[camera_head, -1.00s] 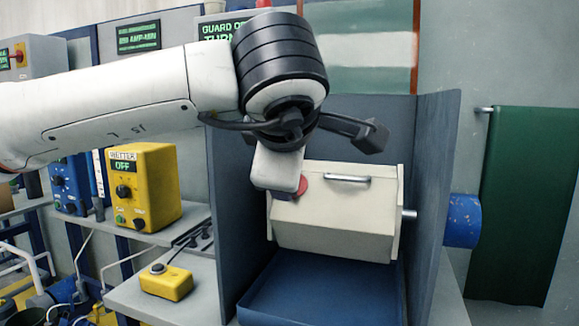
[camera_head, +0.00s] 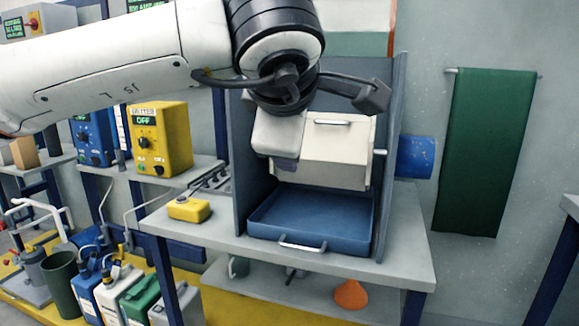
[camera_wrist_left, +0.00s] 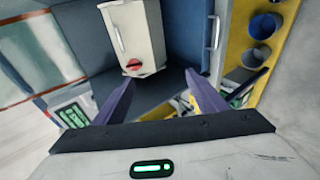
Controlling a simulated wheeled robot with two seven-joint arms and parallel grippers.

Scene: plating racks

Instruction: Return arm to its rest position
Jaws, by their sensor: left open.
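My left arm reaches in from the upper left of the head view. Its left gripper (camera_head: 285,162) hangs in front of the left part of a cream box (camera_head: 335,155) with a handle, inside a grey-blue booth (camera_head: 390,130). In the left wrist view the two dark purple fingers (camera_wrist_left: 160,82) stand apart with nothing between them. The cream box (camera_wrist_left: 132,35) lies beyond them, with a red knob (camera_wrist_left: 134,65) on its end, apart from the fingers. The knob is hidden in the head view. My right gripper is out of view.
A blue tray (camera_head: 310,246) with a handle sits below the cream box. A yellow pendant box (camera_head: 189,209) lies on the grey bench (camera_head: 400,262) at left. A yellow control unit (camera_head: 160,138) stands on a shelf behind. A green cloth (camera_head: 485,150) hangs at right.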

